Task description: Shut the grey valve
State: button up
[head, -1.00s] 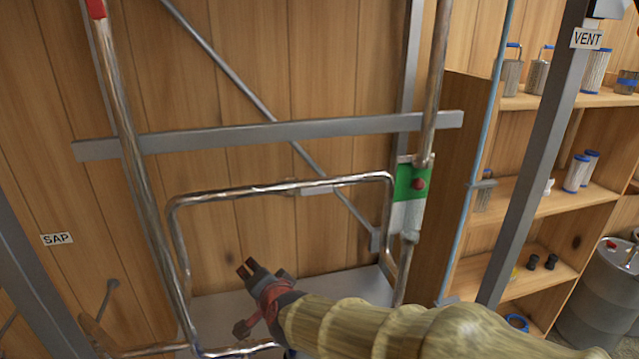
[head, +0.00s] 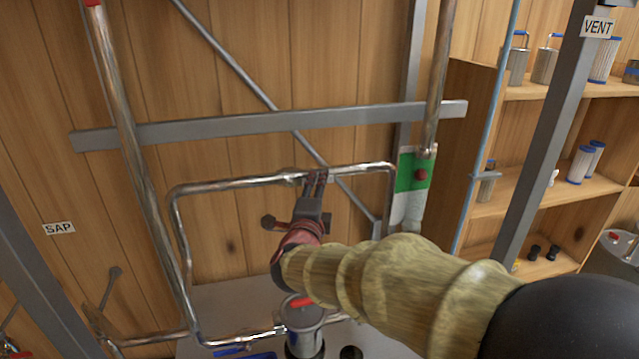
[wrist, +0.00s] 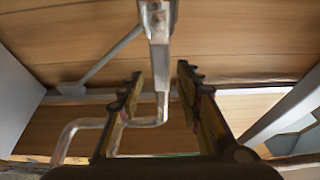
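A grey flat lever (wrist: 159,55) lies along the upper steel pipe, below its valve body (wrist: 157,14) in the wrist view. In the head view the valve body (head: 289,176) sits on that pipe, and my gripper mostly hides the lever. My gripper (head: 317,177) is at the pipe beside the valve, its fingers pointing up. In the wrist view my gripper (wrist: 160,78) is open, with one finger on each side of the lever's line. Nothing is held. I cannot tell whether the fingers touch the lever.
A grey crossbar (head: 240,126) runs behind, above the pipe. A red handle (head: 301,302) tops a metal canister (head: 304,325) below my wrist. A grey post (head: 548,130) and shelves (head: 575,185) stand farther right.

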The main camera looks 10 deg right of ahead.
jog(key=shift+x, duration=1.05)
jog(key=shift+c, duration=1.2)
grip_shut()
